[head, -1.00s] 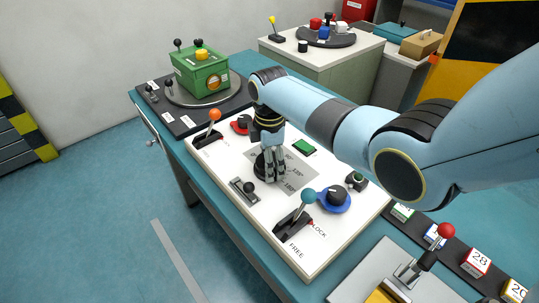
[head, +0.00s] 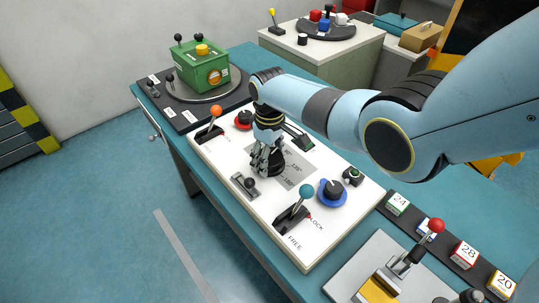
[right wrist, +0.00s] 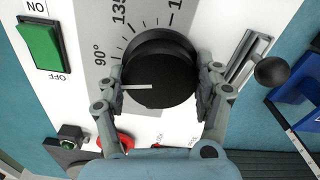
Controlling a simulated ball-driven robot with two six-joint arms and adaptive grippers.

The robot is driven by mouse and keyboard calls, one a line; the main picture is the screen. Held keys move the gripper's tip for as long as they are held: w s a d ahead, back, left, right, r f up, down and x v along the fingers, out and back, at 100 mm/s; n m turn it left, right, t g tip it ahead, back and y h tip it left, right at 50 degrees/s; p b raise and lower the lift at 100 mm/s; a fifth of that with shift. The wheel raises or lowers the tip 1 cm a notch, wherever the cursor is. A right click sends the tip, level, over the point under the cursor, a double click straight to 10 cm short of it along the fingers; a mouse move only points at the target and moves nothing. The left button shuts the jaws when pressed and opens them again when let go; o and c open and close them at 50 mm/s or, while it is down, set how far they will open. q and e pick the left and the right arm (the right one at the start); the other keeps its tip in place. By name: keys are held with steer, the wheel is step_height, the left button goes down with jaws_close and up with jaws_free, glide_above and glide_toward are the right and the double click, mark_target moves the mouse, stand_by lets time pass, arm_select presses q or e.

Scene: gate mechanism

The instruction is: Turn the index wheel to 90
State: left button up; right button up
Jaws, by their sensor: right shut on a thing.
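The index wheel (right wrist: 160,75) is a round black knob with a white pointer line, set on a grey dial plate (right wrist: 92,20). In the right wrist view the pointer points left, a little below the "90°" label. "135" is printed above it. My right gripper (right wrist: 162,88) is shut on the wheel, with one finger on each side of its rim. In the head view my right gripper (head: 267,165) points down over the dial plate and hides most of the wheel. My left gripper is not in view.
On the white panel (head: 325,235) around the wheel are an orange-knobbed lever (head: 215,112), a teal-knobbed lever (head: 305,193) by LOCK and FREE, a blue dial (head: 333,192), a black-knobbed slider (head: 249,183) and a green switch (right wrist: 40,45). The slider stands close beside the right finger.

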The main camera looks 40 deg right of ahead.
steer(key=shift+m, duration=1.2)
steer(key=o, duration=1.3)
step_height(320, 180, up, 12)
steer(key=shift+f, duration=0.1)
